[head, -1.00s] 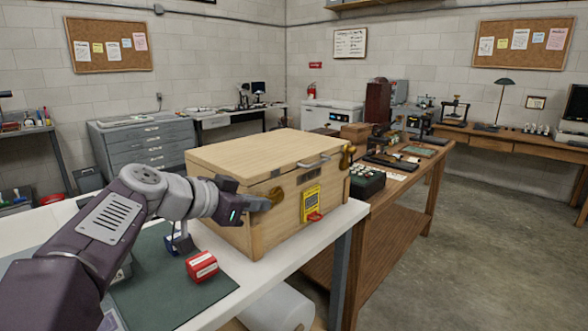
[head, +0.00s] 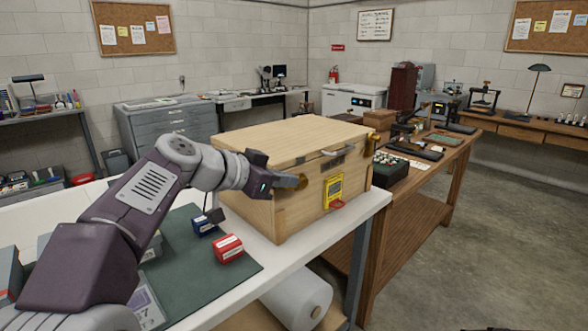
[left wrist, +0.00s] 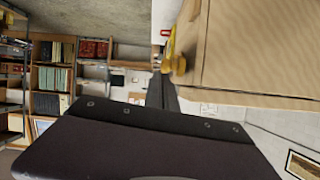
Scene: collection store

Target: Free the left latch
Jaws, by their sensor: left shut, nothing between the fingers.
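The wooden case (head: 300,205) stands closed on the white bench. My left gripper (head: 293,181) is shut at the upper left of its front face, with nothing seen between the fingers. The brass left latch (head: 306,182) shows only in part, close behind the fingertips; I cannot tell whether they touch or whether it is open. The brass right latch (head: 373,144) is at the front's right end. A yellow device (head: 333,191) with a red tag hangs between them. In the left wrist view, the case (left wrist: 260,50) fills the upper right. My right gripper is not in view.
A green mat (head: 190,270) holds a red block (head: 228,248) and a blue block (head: 205,226) below my left arm. A wooden table (head: 440,175) with a dark tray (head: 390,172) stands right of the bench. Open floor lies at the right.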

